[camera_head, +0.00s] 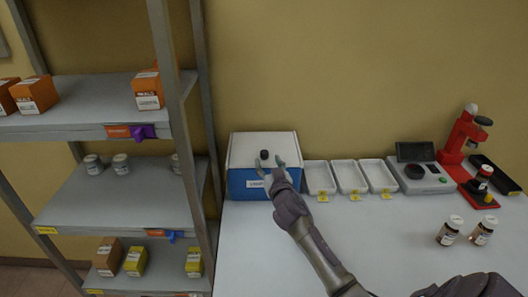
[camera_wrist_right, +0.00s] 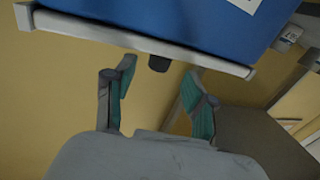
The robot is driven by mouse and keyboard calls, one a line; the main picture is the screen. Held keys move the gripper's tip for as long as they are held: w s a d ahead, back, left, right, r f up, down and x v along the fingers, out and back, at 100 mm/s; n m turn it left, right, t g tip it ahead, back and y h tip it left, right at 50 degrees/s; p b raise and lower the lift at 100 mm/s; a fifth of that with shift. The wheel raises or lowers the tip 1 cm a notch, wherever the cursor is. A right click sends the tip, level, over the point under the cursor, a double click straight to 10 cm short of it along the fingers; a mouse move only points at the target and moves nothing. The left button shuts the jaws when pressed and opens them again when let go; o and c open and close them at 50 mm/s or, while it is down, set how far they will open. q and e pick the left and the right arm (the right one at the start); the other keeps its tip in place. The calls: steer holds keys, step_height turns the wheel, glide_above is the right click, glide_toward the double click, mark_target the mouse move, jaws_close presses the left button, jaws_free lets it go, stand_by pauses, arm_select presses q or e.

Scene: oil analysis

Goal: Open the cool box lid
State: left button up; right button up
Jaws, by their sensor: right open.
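The cool box has a blue body (camera_head: 246,185) with a white label and stands at the table's back left corner. Its white lid (camera_head: 243,147) lies flat and shut on top, with a small black knob (camera_head: 264,154). My right gripper (camera_head: 271,165) is over the front of the lid, its fingers open and pointing toward the knob. In the right wrist view the box (camera_wrist_right: 190,20) and lid edge (camera_wrist_right: 130,38) appear upside down. The knob (camera_wrist_right: 159,63) shows between the open fingertips (camera_wrist_right: 159,72), seemingly untouched. My left gripper is not in view.
White trays (camera_head: 350,176) with yellow tags stand right of the box. Beyond them are a scale (camera_head: 420,177) and a red device (camera_head: 463,140). Brown bottles (camera_head: 449,230) stand at the front right. A metal shelf (camera_head: 130,185) rises close on the left. The table's front left is clear.

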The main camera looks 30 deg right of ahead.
mark_target(265, 156)
steer(key=x, duration=0.4)
steer(key=shift+w, duration=0.2)
steer(key=shift+w+d, duration=0.15)
steer(key=shift+w, duration=0.1)
steer(key=shift+w+d, duration=0.1)
steer(key=shift+w, duration=0.2)
steer(key=c, duration=0.7)
jaws_close()
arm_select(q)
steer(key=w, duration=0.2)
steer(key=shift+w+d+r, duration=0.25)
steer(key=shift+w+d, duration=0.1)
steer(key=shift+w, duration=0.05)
